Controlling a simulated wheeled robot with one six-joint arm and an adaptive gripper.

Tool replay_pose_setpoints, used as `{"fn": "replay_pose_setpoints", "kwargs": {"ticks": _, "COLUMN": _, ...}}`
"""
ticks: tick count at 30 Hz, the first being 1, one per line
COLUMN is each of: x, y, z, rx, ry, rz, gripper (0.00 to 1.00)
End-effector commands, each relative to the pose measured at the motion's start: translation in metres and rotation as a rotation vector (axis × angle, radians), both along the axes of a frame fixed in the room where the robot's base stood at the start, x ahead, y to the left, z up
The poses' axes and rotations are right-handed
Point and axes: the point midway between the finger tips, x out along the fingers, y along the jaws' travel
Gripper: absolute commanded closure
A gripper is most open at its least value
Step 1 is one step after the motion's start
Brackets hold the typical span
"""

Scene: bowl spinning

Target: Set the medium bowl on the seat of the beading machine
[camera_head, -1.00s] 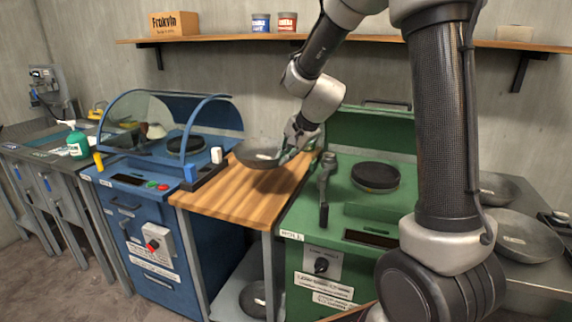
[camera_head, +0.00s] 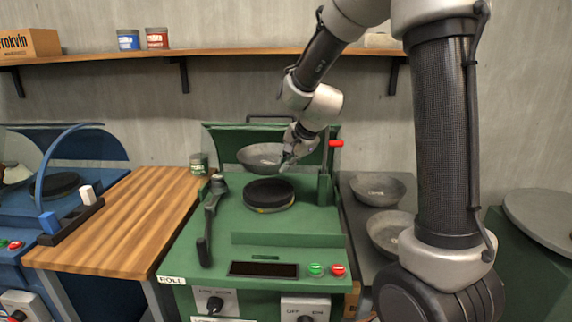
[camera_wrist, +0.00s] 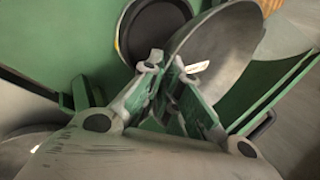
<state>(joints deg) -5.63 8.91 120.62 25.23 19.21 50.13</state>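A grey metal bowl (camera_head: 262,155) is held at its right rim by my gripper (camera_head: 288,163), above and behind the round black seat (camera_head: 270,193) of the green machine (camera_head: 225,232), apart from it. The machine carries a "ROLL" label. In the wrist view, my gripper (camera_wrist: 172,88) is shut on the rim of the bowl (camera_wrist: 222,48), which is seen at a steep angle. The black seat (camera_wrist: 148,28) shows beside the bowl there. The seat's top is bare. The bowl's size marking is too small to read.
A lever with a red handle (camera_head: 335,143) stands right of the seat; a dark handled tool (camera_head: 209,215) is at its left. Two more bowls (camera_head: 378,187) (camera_head: 390,232) lie on the grey table at right. A green can (camera_head: 199,163) stands on the wooden counter (camera_head: 120,220).

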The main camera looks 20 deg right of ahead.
Motion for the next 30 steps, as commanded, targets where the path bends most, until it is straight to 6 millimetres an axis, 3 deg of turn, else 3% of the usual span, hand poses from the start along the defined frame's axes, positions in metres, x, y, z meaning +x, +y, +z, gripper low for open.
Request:
{"fn": "replay_pose_setpoints", "kwargs": {"ticks": 5, "x": 0.0, "y": 0.0, "z": -0.01, "rx": 0.007, "ry": 0.003, "rz": -0.009, "gripper": 1.0}}
{"fn": "replay_pose_setpoints", "kwargs": {"ticks": 21, "x": 0.0, "y": 0.0, "z": -0.069, "rx": 0.006, "ry": 0.004, "rz": -0.009, "gripper": 1.0}}
{"fn": "replay_pose_setpoints", "kwargs": {"ticks": 30, "x": 0.0, "y": 0.0, "z": -0.09, "rx": 0.005, "ry": 0.002, "rz": -0.008, "gripper": 1.0}}
